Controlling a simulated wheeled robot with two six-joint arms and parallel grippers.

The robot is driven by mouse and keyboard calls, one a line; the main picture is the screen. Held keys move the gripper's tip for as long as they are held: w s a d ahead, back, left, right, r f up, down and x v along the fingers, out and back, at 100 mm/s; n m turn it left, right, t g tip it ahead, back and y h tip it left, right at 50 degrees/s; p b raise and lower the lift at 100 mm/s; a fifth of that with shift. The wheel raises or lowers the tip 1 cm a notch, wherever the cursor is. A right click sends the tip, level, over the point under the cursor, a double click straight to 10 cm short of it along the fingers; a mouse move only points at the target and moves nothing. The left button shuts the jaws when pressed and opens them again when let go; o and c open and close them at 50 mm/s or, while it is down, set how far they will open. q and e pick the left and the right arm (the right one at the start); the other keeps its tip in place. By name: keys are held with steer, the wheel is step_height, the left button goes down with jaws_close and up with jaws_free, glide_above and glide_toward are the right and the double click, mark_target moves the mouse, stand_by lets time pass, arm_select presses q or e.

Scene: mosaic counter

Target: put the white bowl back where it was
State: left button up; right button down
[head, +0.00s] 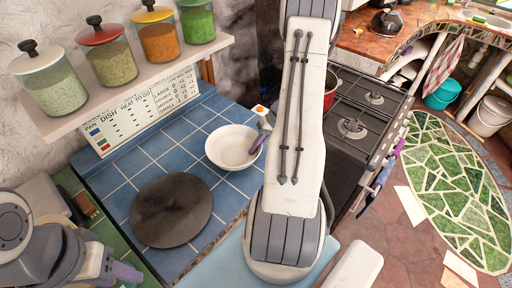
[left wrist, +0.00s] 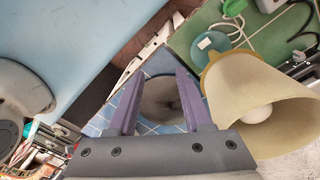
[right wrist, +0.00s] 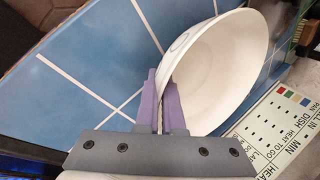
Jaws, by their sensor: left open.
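The white bowl (head: 233,147) is over the blue tiled counter in the head view, beyond a dark round disc. My right gripper (head: 261,135) is at the bowl's right rim. In the right wrist view, the bowl (right wrist: 222,72) has its rim between the close-set purple fingers of that gripper (right wrist: 161,100), which is shut on it. I cannot tell whether the bowl's base touches the tiles. My left gripper (head: 122,270) is at the lower left in the head view. In the left wrist view it (left wrist: 158,98) is open and empty.
The dark round disc (head: 171,211) lies on the blue tiles (head: 150,160). A shelf (head: 140,88) with several spice jars is above the counter's back. A stove (head: 360,125) with a red pot (head: 330,92) stands right. A lamp (left wrist: 250,95) is beside my left gripper.

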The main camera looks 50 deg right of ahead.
steer(key=shift+f, duration=0.1)
steer(key=shift+f, duration=0.1)
steer(key=c, duration=1)
jaws_free()
steer(key=shift+c, duration=0.2)
